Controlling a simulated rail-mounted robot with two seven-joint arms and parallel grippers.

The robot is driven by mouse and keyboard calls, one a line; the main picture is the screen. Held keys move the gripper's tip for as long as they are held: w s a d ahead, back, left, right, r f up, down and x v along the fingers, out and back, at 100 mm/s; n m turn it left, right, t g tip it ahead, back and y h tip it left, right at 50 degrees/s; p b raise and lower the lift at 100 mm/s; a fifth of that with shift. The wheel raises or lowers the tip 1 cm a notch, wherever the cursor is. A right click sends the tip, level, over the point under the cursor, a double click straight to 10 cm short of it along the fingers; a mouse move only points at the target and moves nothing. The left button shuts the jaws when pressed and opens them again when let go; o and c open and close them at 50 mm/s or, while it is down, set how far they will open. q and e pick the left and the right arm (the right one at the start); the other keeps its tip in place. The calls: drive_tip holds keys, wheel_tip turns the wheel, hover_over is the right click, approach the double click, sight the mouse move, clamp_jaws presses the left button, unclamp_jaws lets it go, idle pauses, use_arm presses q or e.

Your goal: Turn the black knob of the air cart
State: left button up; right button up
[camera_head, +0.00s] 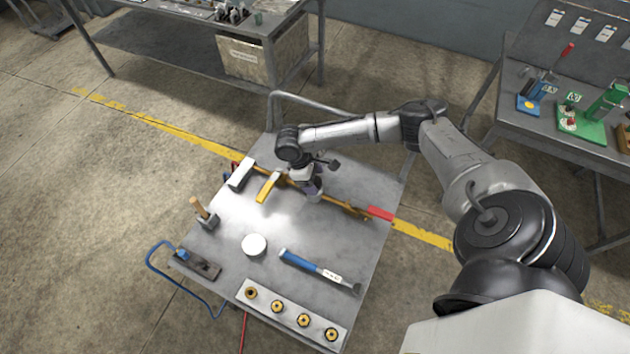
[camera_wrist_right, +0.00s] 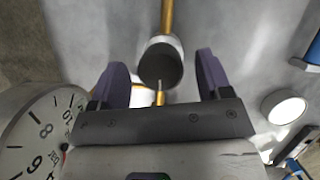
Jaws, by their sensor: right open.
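The black knob (camera_wrist_right: 160,65) shows in the right wrist view as a dark round face with a pale collar, at the end of a brass rod (camera_wrist_right: 167,16). My right gripper (camera_wrist_right: 162,78) is open, its purple fingers on either side of the knob with gaps showing. In the head view my right gripper (camera_head: 311,188) is low over the back part of the grey air cart (camera_head: 225,235), and hides the knob there. A white dial gauge (camera_wrist_right: 38,130) with black numbers is close at the left of the wrist view. My left gripper is not in view.
On the cart lie a red-handled part (camera_head: 380,213), a hammer (camera_head: 205,217), a white round item (camera_head: 253,245), a blue-handled tool (camera_head: 318,270) and a plate (camera_head: 312,333) with brass fittings. A blue hose (camera_head: 152,262) loops off the left edge. A bench (camera_head: 545,125) stands right.

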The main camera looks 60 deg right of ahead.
drive_tip(key=shift+s+f, duration=0.25)
drive_tip(key=shift+f, duration=0.35)
drive_tip(key=c, duration=0.9)
drive_tip(key=m+p, duration=0.1)
drive_tip(key=p, duration=0.1)
drive_tip(key=shift+r+p, duration=0.25)
drive_tip(key=shift+p, duration=0.15)
drive_tip(key=shift+f, duration=0.1)
drive_tip(key=shift+f+y, duration=0.15)
drive_tip(key=shift+y, duration=0.15)
